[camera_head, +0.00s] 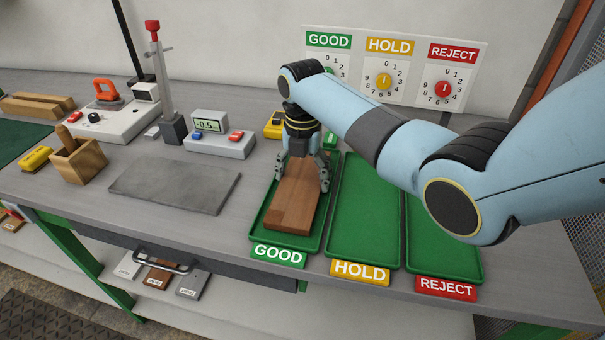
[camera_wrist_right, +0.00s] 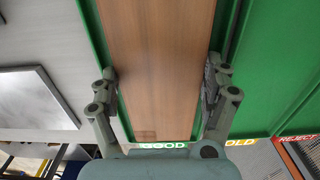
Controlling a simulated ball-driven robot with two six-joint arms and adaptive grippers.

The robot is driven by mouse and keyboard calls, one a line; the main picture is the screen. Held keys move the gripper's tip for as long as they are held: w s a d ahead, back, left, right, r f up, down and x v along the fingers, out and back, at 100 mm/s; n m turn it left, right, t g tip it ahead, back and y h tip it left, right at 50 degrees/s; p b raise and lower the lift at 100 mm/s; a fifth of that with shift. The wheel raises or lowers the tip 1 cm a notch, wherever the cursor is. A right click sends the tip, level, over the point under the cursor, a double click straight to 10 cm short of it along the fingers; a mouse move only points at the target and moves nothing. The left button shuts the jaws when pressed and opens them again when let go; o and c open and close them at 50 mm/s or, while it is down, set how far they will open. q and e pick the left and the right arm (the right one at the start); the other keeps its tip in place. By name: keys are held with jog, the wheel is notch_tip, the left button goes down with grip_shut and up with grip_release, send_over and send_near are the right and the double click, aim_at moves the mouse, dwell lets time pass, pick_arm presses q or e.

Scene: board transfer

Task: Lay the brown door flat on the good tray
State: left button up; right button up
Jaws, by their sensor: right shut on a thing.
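The brown door (camera_head: 294,203) is a flat wooden board over the green good tray (camera_head: 313,243), which has the GOOD label at its front. The door looks about level and lies within the tray's outline; I cannot tell whether it touches the tray floor. My right gripper (camera_head: 304,171) is shut on the far end of the door, one finger at each long edge. In the right wrist view the door (camera_wrist_right: 155,60) runs between the two fingers (camera_wrist_right: 160,78), with the green tray (camera_wrist_right: 97,35) showing on both sides. My left gripper is not in view.
The empty hold tray (camera_head: 362,222) and reject tray (camera_head: 440,257) stand to the right. A grey slab (camera_head: 175,186) lies left of the good tray. A dial board (camera_head: 395,68) stands behind.

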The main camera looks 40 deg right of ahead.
jog(key=shift+f, duration=0.25)
jog(key=o, duration=1.3)
notch_tip(320, 180, up, 12)
jog(key=shift+f, duration=0.1)
